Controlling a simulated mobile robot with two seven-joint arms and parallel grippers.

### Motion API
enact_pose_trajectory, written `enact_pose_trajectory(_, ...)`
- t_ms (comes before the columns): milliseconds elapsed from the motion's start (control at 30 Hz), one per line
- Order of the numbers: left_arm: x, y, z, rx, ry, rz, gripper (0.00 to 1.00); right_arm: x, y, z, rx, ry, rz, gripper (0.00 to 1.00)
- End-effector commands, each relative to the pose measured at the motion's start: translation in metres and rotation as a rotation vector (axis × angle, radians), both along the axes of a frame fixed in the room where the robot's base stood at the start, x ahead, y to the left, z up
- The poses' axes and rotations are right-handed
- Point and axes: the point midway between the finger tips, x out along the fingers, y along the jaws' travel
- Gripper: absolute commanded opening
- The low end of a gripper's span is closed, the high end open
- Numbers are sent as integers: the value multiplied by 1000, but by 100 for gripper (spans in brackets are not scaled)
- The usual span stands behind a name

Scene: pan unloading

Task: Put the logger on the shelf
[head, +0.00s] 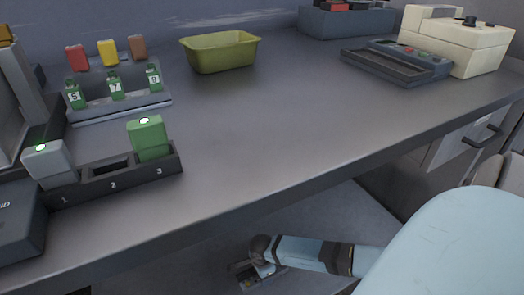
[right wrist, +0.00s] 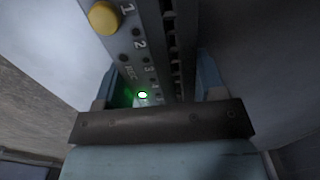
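The logger (right wrist: 140,45) is a dark, long casing with a yellow button, the numbers 1, 2 and 3, a column of small sockets and a lit green light. In the right wrist view it runs from the top edge down between the fingers of my right gripper (right wrist: 160,92), which sit close against both its sides. In the head view my right gripper (head: 254,262) is low, below the desk's front edge, with a dark part of the logger (head: 244,280) at its fingers. The logger's far end is cut off. I cannot identify the shelf for certain. My left gripper is not in view.
The desk (head: 270,120) overhangs a grey surface (head: 335,215) beneath it. On it stand a numbered dock (head: 115,183) with slot 2 empty, a rack (head: 125,107) with several small items, a yellow-green basket (head: 222,53) and a cream device (head: 465,45). The desk's middle is clear.

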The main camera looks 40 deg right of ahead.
Motion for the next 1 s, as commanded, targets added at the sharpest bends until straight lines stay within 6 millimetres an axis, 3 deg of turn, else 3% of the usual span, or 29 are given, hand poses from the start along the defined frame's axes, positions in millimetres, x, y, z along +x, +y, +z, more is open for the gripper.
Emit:
enact_pose_trajectory(33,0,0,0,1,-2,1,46,0,0,0,0,0,0,73)
enact_pose_trajectory(100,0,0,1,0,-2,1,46,0,0,0,0,0,0,89)
enact_pose_trajectory(467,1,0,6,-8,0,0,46,0,0,7,0,-1,1,89)
enact_pose_trajectory(667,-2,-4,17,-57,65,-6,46,0,-1,43,-3,-1,3,89)
enact_pose_trajectory(1000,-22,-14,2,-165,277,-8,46,1,-1,109,-2,-2,2,89)
